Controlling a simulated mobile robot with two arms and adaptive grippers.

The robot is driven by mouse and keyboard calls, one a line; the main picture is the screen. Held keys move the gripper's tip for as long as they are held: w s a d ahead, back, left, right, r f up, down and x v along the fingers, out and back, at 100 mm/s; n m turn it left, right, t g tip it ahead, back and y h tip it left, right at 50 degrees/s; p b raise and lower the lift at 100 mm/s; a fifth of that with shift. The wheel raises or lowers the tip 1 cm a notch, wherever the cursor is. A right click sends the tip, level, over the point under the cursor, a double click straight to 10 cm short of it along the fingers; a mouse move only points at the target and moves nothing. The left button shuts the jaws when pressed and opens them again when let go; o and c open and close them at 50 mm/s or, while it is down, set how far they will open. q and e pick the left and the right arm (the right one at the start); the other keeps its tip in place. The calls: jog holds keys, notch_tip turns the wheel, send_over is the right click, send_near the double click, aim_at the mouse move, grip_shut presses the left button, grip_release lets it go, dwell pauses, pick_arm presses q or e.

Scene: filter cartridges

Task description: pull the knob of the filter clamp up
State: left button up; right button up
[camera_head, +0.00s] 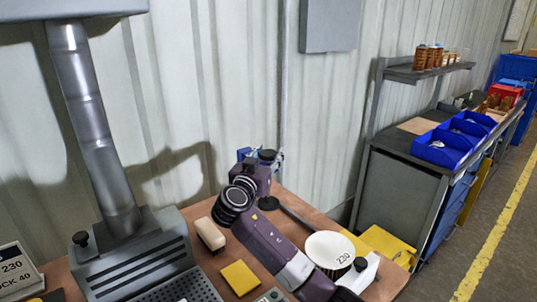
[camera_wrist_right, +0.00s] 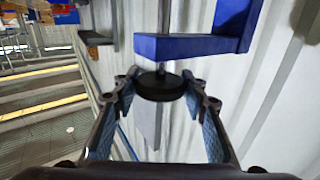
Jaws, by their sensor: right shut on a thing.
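In the right wrist view the clamp's round black knob (camera_wrist_right: 160,86) hangs on a short thin stem under a blue bracket (camera_wrist_right: 192,46). My right gripper (camera_wrist_right: 161,88) has a finger on each side of the knob and is shut on it. In the head view my right arm reaches from the lower right toward the wall. My right gripper is mostly hidden there behind my own dark wrist, next to a small blue part of the clamp (camera_head: 243,153). My left gripper is not in view.
A grey machine with a metal pipe (camera_head: 88,125) stands on the wooden bench at left. The corrugated wall (camera_head: 230,80) is close behind.

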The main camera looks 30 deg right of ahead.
grip_shut()
notch_tip(320, 180, up, 5)
jog(key=shift+r+p, duration=0.1)
jog(key=shift+p, duration=0.45)
jog(key=o, duration=1)
grip_release()
jog(key=shift+f, duration=0.2)
jog(key=shift+o, duration=0.2)
jog(key=shift+a, duration=0.1)
jog(key=v, duration=1.2)
